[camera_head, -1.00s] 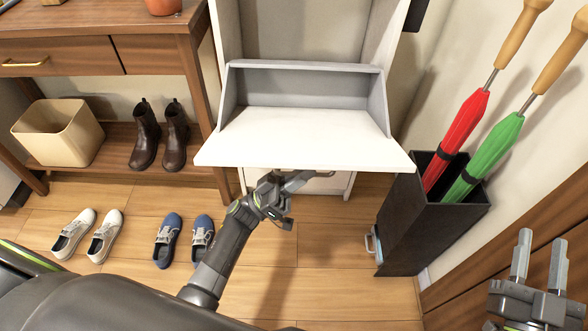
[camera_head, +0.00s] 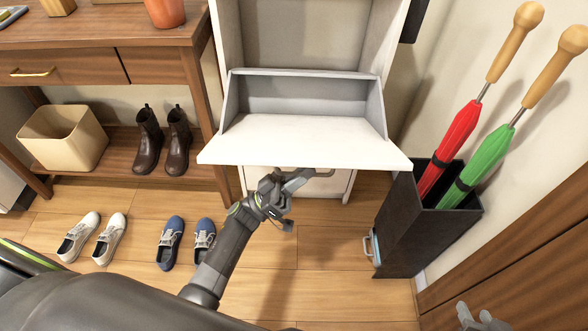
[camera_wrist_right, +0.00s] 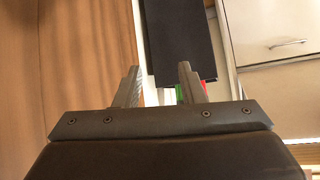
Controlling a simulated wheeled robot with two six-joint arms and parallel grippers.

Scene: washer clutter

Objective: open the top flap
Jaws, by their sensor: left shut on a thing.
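The top flap (camera_head: 300,140) of the white cabinet (camera_head: 225,45) is tipped out toward me and lies close to flat in the head view, with its grey inner bin (camera_head: 305,92) showing behind it. My left gripper (camera_head: 302,178) is just below the flap's front edge, shut on a small handle (camera_head: 325,173) that is mostly tucked under the flap. My right gripper (camera_head: 475,313) shows only its fingertips at the lower right of the head view. In the right wrist view its two fingers (camera_wrist_right: 159,84) are apart with nothing held between them.
A dark umbrella stand (camera_head: 405,225) with a red umbrella (camera_head: 448,150) and a green umbrella (camera_head: 485,165) stands right of the cabinet. A wooden table (camera_head: 110,45), boots (camera_head: 163,140) and a beige bin (camera_head: 62,138) are at left. Several shoes (camera_head: 170,242) lie on the floor.

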